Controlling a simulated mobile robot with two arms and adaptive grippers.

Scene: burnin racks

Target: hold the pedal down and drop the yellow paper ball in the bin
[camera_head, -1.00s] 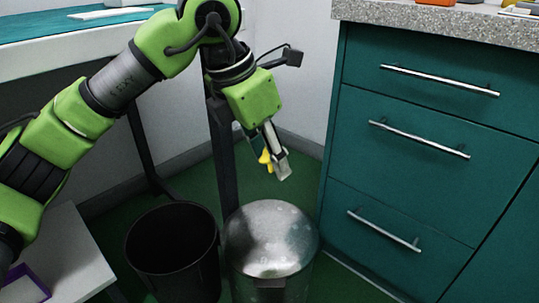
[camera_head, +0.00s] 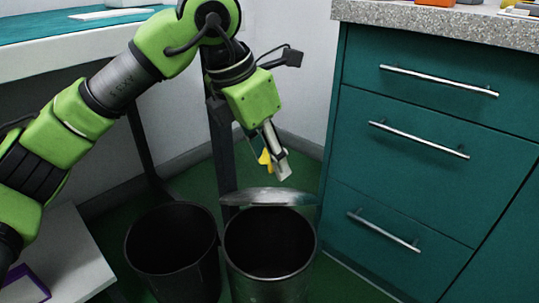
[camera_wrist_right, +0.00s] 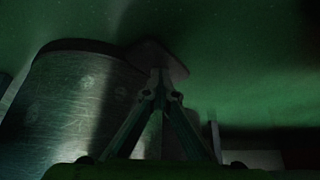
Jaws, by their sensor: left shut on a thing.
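My left gripper (camera_head: 277,165) is shut on the yellow paper ball (camera_head: 265,158), of which only a small part shows beside the fingers. It hangs above the metal pedal bin (camera_head: 270,290). The bin's lid (camera_head: 268,197) stands raised at the back, and the dark inside is open below the gripper. In the right wrist view, my right gripper (camera_wrist_right: 160,92) has its fingertips together at the pedal (camera_wrist_right: 160,58), a dark plate low beside the bin's metal wall (camera_wrist_right: 75,105). The pedal does not show in the head view.
A black open bin (camera_head: 172,262) stands just left of the metal bin. A teal drawer cabinet (camera_head: 420,120) with bar handles is close on the right. A white low table (camera_head: 65,255) is at the lower left. A dark post (camera_head: 224,150) rises behind the bins.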

